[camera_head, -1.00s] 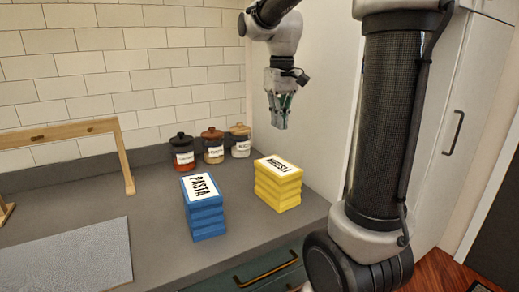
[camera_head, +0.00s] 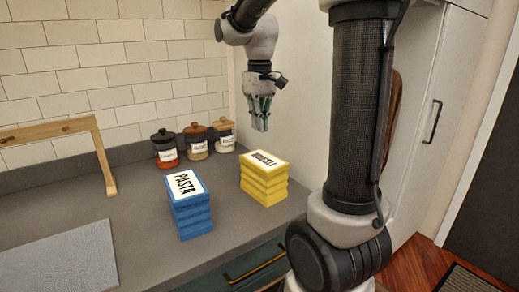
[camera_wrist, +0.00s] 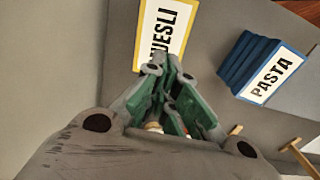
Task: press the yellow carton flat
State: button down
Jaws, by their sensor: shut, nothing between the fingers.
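The yellow carton (camera_head: 264,180) stands upright on the grey counter, with pleated sides and a white top lettered MUESLI. In the wrist view its labelled top (camera_wrist: 166,32) shows beyond the fingertips, partly cut off by the frame edge. My gripper (camera_head: 261,126) is shut and empty. It points down in the air above the carton, clear of it. In the wrist view my gripper's green-padded fingers (camera_wrist: 168,84) come together just below the carton's label.
A blue PASTA carton (camera_head: 190,207) stands to the left of the yellow one, with a gap between them; it also shows in the wrist view (camera_wrist: 268,70). Several lidded jars (camera_head: 196,142) stand at the wall. A wooden frame (camera_head: 104,160) and grey mat (camera_head: 62,258) are at left.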

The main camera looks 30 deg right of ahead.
aim_at(260, 157)
notch_tip(260, 157, down, 8)
jog(key=shift+f, duration=0.25)
notch_tip(260, 157, down, 8)
jog(key=shift+f, duration=0.15)
dwell(0.4)
notch_tip(260, 157, up, 14)
jog(key=shift+r, duration=0.1)
dwell(0.7)
